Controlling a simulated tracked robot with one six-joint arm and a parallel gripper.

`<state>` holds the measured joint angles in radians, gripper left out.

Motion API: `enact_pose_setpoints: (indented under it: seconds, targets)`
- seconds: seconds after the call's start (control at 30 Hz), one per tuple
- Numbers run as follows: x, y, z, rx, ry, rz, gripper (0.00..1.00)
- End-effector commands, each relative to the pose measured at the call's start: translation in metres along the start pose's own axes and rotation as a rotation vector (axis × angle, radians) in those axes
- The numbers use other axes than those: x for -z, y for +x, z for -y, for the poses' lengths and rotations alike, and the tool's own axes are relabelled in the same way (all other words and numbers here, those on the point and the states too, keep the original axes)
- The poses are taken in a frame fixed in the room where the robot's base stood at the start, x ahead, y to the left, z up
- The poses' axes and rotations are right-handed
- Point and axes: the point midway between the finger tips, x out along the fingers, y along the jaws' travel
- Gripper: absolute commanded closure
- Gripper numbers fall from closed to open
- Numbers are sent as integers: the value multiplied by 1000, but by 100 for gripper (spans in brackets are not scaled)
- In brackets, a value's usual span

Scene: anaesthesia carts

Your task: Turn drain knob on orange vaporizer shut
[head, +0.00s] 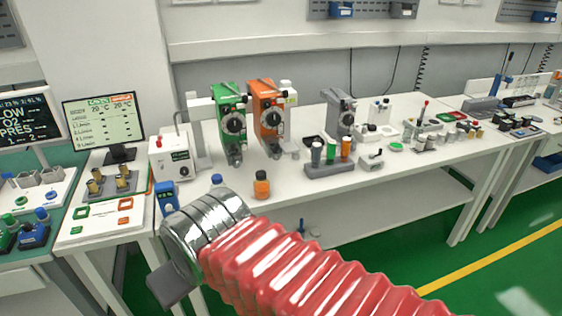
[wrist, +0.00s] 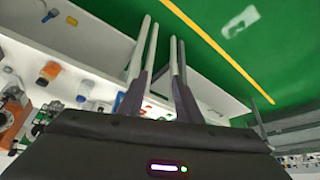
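The orange vaporizer (head: 265,97) stands upright on the white bench in the head view, just right of the green vaporizer (head: 226,104). It has a dark round dial on its front and a small grey part low on its right side. I cannot make out the drain knob or its position. The orange vaporizer also shows partly at the left edge of the wrist view (wrist: 10,122). My gripper (wrist: 162,38) shows in the wrist view with its fingers apart and nothing between them. It points over the bench's front edge and the floor, away from the vaporizer.
A grey vaporizer (head: 339,118) and a rack of coloured vials (head: 330,168) stand to the right. A monitor (head: 103,122) is at the left. The green floor (head: 520,240) in front is open.

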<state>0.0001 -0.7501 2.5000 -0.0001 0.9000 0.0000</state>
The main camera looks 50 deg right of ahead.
Motion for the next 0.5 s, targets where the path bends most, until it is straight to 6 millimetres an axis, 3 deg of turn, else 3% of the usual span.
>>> enact_pose_setpoints:
  seconds: [0.27, 0.37, 0.5]
  targets:
    - [6, 4, -5, -12, 6, -12, 59]
    - [18, 12, -16, -38, 21, -37, 59]
    - [44, 31, -45, -98, 41, -103, 59]
